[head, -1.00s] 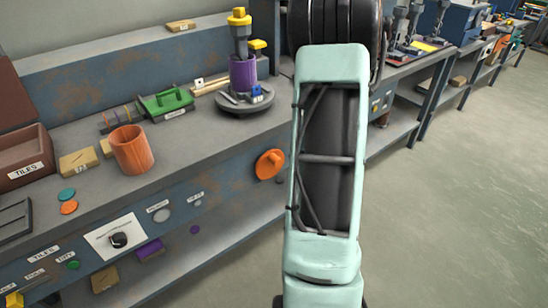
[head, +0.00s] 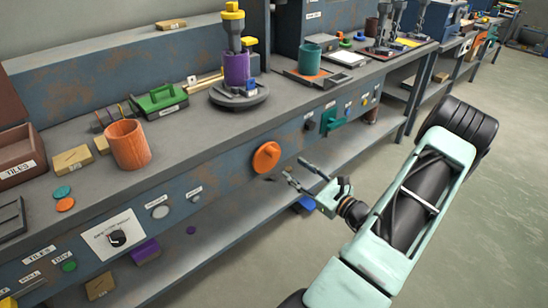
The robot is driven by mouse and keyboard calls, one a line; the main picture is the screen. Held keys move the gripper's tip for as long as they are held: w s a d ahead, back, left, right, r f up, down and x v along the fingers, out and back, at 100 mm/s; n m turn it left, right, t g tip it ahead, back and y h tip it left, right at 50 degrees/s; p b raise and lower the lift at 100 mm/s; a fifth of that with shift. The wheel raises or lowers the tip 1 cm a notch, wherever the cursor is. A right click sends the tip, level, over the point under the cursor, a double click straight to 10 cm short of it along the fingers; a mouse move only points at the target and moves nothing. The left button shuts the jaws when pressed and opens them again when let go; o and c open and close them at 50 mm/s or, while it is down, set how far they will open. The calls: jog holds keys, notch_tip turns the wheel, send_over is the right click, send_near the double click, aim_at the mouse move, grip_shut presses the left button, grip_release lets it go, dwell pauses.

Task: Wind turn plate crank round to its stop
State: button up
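A grey round turn plate (head: 240,98) sits on the bench top and carries a purple cup (head: 236,68) and small blue and grey parts. An orange disc (head: 266,157) is mounted on the bench's front panel below and right of it. It may be the crank; no label shows. A small dark shape lies just below the disc, and I cannot tell whether it is a handle. My gripper (head: 296,171) is open and empty, in front of the panel and to the right of the disc. Its two fingers point left, apart from the disc in the picture.
The panel also carries a teal handle (head: 331,120) to the right and a white dial plate (head: 115,238) to the left. An orange cup (head: 128,145) and a green caddy (head: 159,101) stand on the bench. The lower shelf holds a purple block (head: 145,251). Open floor lies right.

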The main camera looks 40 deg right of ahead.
aim_at(276, 156)
jog(key=w, duration=0.3)
jog(key=w+b, duration=0.1)
jog(key=w, duration=0.3)
jog(key=w+a, duration=0.1)
jog(key=w, duration=0.2)
jog(key=shift+w+b, duration=0.2)
jog(key=shift+b, duration=0.15)
grip_shut()
